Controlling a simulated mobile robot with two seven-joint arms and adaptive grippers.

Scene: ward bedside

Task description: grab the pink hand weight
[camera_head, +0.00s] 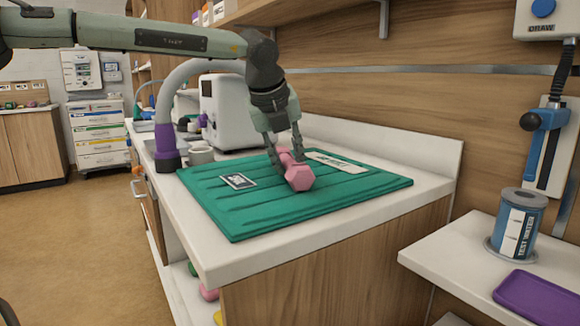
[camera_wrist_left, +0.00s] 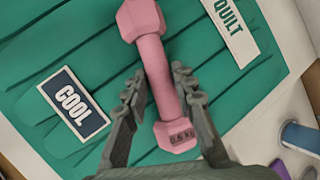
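The pink hand weight (camera_head: 299,177) lies on the green ribbed mat (camera_head: 235,220) on the counter. In the left wrist view the weight (camera_wrist_left: 158,75) runs from top to bottom, with "0.5 kg" on its near end. My left gripper (camera_head: 287,158) points down over it from above. In the wrist view the two fingers of the gripper (camera_wrist_left: 158,84) stand on either side of the handle, spread, with a small gap visible beside it. My right gripper is not in view.
A blue canister (camera_head: 519,225) and purple tray (camera_head: 540,298) are at right.

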